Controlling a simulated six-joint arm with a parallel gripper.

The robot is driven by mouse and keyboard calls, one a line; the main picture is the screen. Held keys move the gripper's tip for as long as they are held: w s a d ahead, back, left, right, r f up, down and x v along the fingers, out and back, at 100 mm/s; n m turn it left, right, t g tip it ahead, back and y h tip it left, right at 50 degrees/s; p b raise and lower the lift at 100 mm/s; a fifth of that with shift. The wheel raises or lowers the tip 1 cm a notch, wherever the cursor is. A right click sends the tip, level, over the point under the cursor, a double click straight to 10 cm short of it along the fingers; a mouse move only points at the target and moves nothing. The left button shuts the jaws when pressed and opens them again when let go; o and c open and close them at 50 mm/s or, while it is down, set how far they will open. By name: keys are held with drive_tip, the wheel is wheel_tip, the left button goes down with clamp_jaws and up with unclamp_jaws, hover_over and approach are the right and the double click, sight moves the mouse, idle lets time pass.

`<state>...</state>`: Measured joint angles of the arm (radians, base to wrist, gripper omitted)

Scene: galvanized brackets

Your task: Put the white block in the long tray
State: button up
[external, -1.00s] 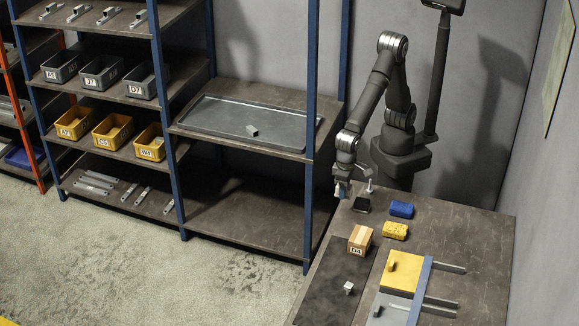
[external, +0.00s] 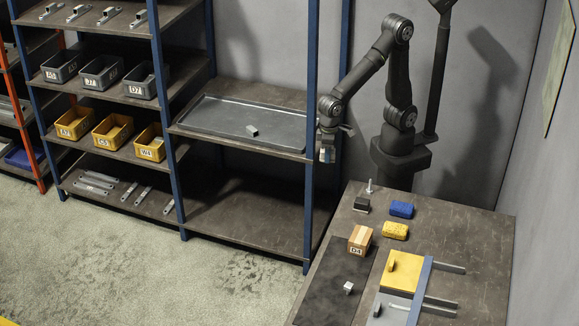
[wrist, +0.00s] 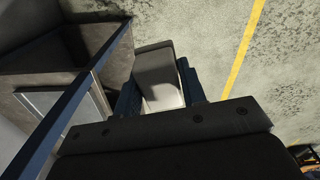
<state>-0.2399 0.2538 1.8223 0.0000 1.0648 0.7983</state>
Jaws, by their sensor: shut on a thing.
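My gripper (external: 327,156) is raised in the air, left of the table and close to the blue post in front of the shelf. In the wrist view, its blue-padded fingers (wrist: 160,98) are shut on the white block (wrist: 162,92), which looks grey on its shaded face and pale where lit. The block is mostly hidden by the fingers in the external view. The long tray (external: 205,140) is a shallow grey metal tray on the upper board of the middle shelf. A small metal piece (external: 252,130) lies in it.
A blue shelf post (external: 310,120) stands between my gripper and the tray. The lower shelf board (external: 240,215) is bare.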

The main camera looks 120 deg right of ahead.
drive_tip(key=s+d+n, duration=0.2)
drive_tip(key=s+d, duration=0.4)
drive_tip(key=d, duration=0.3)
drive_tip(key=s+d+n, duration=0.2)
drive_tip(key=s+d, duration=0.4)
drive_tip(key=d, duration=0.3)
drive_tip(key=s+d+f+n, duration=0.2)
drive_tip(key=s+d+f, duration=0.3)
drive_tip(key=s+d, duration=0.65)
drive_tip(key=w+d+f+m, duration=0.2)
drive_tip(key=w+d+m, duration=0.35)
drive_tip(key=d, duration=0.85)
drive_tip(key=w+d+f+m, duration=0.1)
drive_tip(key=w+d+m, duration=0.2)
drive_tip(key=w+d, duration=0.8)
hover_over(267, 129)
wheel_tip(267, 129, down, 7)
drive_tip(key=shift+s+r, duration=0.1)
drive_tip(key=shift+f, duration=2)
drive_tip(key=shift+f, duration=0.1)
